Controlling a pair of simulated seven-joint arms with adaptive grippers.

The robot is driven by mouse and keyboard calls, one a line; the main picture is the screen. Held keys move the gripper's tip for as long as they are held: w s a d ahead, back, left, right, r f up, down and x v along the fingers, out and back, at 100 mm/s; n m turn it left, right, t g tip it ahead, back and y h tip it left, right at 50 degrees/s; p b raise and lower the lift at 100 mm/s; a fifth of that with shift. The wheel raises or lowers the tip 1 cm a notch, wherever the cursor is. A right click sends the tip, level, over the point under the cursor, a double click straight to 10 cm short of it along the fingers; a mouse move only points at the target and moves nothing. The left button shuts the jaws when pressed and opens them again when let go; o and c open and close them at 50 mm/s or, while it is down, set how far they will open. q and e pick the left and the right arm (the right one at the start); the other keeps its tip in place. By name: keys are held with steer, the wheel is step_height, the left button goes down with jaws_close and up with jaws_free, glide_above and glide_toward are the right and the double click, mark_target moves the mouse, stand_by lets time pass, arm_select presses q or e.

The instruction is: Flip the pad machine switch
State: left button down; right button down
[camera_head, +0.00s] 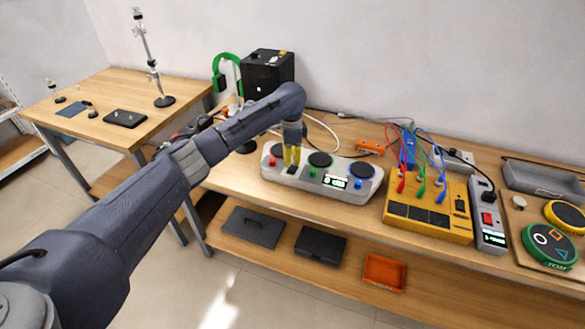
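The pad machine (345,186) is a light grey console on the wooden bench, with dark round pads in coloured rings, small coloured buttons and a lit display (335,181). My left gripper (291,160) points down over the left part of its top, between the left and middle pads. Its two yellow fingertips are close together, just above or touching a small dark part (292,170) that may be the switch. The fingers partly hide that spot, so contact and the switch's position are unclear. My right gripper is not in view.
Right of the machine are a yellow box (430,215) with coloured leads, a power strip (488,222) with a red switch, and round pads (549,245). An orange block (371,146) lies behind. A black box (267,71) and green headphones (219,77) stand at back left.

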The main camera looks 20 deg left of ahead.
mark_target(291, 170)
arm_select(q)
steer(key=shift+f, duration=2.05)
stand_by(1.2)
steer(key=shift+r, duration=3.55)
